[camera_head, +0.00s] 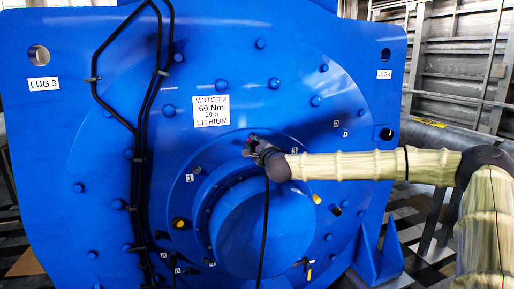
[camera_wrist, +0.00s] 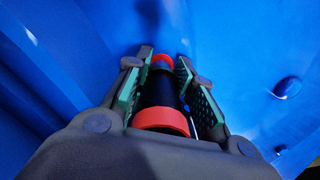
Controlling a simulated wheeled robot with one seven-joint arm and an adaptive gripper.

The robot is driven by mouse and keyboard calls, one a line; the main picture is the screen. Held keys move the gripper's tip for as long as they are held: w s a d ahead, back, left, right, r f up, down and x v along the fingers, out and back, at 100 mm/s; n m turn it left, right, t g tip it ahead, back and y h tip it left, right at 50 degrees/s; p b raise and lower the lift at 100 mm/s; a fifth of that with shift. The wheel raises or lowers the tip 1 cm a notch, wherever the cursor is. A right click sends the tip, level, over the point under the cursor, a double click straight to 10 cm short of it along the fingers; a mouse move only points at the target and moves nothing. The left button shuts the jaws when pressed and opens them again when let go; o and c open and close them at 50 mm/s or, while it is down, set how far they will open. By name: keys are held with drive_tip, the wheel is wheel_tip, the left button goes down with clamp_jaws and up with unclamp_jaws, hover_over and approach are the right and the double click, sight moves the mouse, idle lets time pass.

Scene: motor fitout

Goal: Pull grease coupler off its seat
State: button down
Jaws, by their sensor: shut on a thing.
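The grease coupler (camera_wrist: 162,98) is a black cylinder with a red ring at each end. In the wrist view it lies between the two green-padded fingers of my gripper (camera_wrist: 158,78), which is shut on it. Its far red end points at the blue motor face; I cannot tell whether it touches the seat, which is hidden. In the head view my gripper (camera_head: 256,146) is at the upper part of the motor's round hub, and a bit of red shows at its tip. A black hose (camera_head: 265,235) hangs down from there.
The big blue motor (camera_head: 225,100) fills most of the head view, with a label plate (camera_head: 210,110) and bolts around its face. Black cables (camera_head: 140,150) run down its left side. Yellow-tipped fittings (camera_head: 179,223) stick out around the hub. Metal shelving (camera_head: 455,70) stands at right.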

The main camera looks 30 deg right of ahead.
drive_tip(key=shift+s, duration=0.2)
drive_tip(key=shift+s+a, duration=0.15)
drive_tip(key=shift+s, duration=0.45)
drive_tip(key=shift+s, duration=0.15)
drive_tip(key=shift+p+v, duration=0.4)
drive_tip(key=shift+v, duration=1.5)
drive_tip(key=shift+s+a, duration=0.1)
drive_tip(key=shift+s, duration=0.05)
drive_tip(key=p+v, duration=0.8)
drive_tip(key=v, duration=1.1)
drive_tip(key=shift+s, duration=0.2)
drive_tip(key=shift+r+p, duration=0.1)
drive_tip(key=shift+p, duration=0.25)
